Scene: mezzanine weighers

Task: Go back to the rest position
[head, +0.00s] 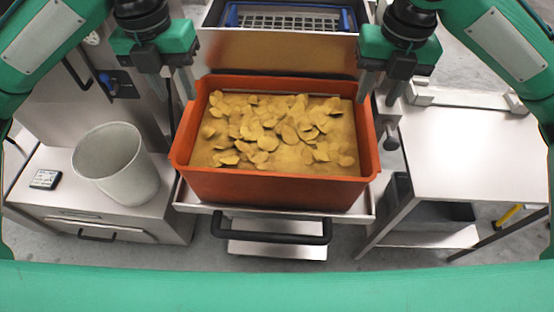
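An orange-red crate (275,187) holds a yellowish bed of chips (270,125) and sits level on a pale metal tray or platform in the middle of the head view. My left gripper (177,92) points down by the crate's far left corner, its two fingers apart. My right gripper (377,95) points down by the far right corner, also with its fingers apart. I see nothing between the fingers of either gripper. I cannot tell whether any fingertip touches the crate rim.
A grey bin (116,162) and a small dark device (45,179) stand on the left cabinet. A bare pale table (468,150) is at the right. A blue-rimmed grated basket (290,20) is behind the crate. A black handle (270,232) juts out in front.

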